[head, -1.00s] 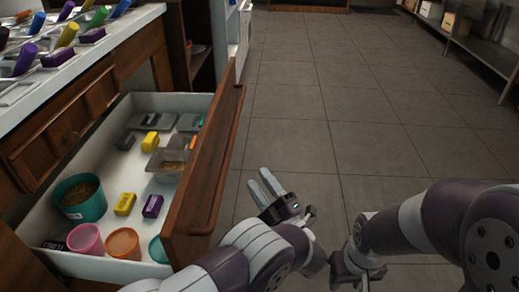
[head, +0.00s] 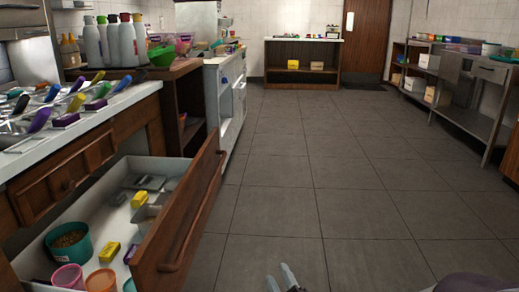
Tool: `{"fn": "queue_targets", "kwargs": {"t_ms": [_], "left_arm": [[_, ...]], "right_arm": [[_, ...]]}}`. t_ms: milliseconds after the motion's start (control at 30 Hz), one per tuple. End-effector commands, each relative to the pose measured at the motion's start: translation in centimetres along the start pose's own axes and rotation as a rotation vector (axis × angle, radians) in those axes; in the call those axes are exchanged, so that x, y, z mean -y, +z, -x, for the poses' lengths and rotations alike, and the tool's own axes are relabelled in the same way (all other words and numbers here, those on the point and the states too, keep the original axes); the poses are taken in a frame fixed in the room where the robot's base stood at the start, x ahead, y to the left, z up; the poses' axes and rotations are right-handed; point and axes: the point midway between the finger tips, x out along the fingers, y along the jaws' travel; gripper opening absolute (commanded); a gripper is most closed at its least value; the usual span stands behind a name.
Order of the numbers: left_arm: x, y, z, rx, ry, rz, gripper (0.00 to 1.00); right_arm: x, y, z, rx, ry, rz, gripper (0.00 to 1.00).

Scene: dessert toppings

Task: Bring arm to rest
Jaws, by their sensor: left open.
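My left gripper (head: 279,279) shows only as two pale fingertips at the bottom edge of the head view, a little right of centre. The fingers are apart and hold nothing that I can see. They are over the floor, right of the open drawer (head: 191,222) and apart from it. The rest of the left arm is below the frame. A small purple-grey piece of my arm shows at the bottom right. My right gripper is out of view.
The open drawer holds a teal tub (head: 70,246), a pink cup (head: 68,277), an orange cup (head: 101,280), yellow boxes and grey trays. The counter (head: 130,101) above carries coloured-handled scoops. Tiled floor (head: 330,190) is clear to the right. A metal table (head: 485,110) stands far right.

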Motion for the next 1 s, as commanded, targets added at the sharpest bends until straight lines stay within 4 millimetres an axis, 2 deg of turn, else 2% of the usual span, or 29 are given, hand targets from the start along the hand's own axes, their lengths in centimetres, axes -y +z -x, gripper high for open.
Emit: {"fn": "queue_targets", "kwargs": {"t_ms": [100, 200, 300, 367, 433, 467, 500, 567, 600, 700, 767, 800, 833, 900, 1000], "left_arm": [[0.5, 3.5, 0.8, 0.233, -0.009, -0.108, 0.43], [1.1, 5.6, 1.9, 0.461, -0.02, -0.227, 0.43], [2.1, 6.1, 3.6, 0.724, -0.039, -0.375, 0.43], [3.0, 4.9, 5.2, 0.91, -0.056, -0.486, 0.43], [4.6, 1.0, 7.8, 1.161, -0.088, -0.64, 0.43], [5.5, -1.7, 9.2, 1.272, -0.108, -0.709, 0.43], [6.6, -5.1, 10.9, 1.395, -0.133, -0.784, 0.43], [8.1, -10.1, 13.2, 1.535, -0.173, -0.868, 0.43], [8.8, -13.2, 14.4, 1.606, -0.2, -0.91, 0.43], [9.8, -20.5, 16.8, 1.716, -0.27, -0.97, 0.43], [9.9, -24.4, 17.6, 1.729, -0.315, -0.976, 0.43], [9.6, -26.9, 17.5, 1.703, -0.34, -0.964, 0.43], [9.2, -28.7, 17.1, 1.663, -0.357, -0.945, 0.43], [8.1, -31.7, 15.1, 1.565, -0.4, -0.883, 0.43], [5.3, -34.2, 14.8, 1.574, -0.409, -0.878, 0.43]], "right_arm": [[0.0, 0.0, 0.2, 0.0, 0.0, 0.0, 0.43], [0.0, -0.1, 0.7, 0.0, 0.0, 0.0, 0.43], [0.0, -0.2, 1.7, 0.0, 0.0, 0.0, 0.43], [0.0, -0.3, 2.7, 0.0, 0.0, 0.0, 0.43], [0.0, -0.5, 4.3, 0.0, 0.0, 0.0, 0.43], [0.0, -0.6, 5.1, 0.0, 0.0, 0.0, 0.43], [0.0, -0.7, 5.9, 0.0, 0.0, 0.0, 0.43], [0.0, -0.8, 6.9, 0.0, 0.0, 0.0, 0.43], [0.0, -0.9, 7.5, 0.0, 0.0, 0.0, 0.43], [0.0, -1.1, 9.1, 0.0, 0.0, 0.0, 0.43], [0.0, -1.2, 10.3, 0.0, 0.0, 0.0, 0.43], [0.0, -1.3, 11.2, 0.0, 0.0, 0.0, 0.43], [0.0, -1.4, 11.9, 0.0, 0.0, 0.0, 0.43], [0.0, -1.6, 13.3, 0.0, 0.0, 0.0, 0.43], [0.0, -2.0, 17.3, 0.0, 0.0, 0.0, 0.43]]}}
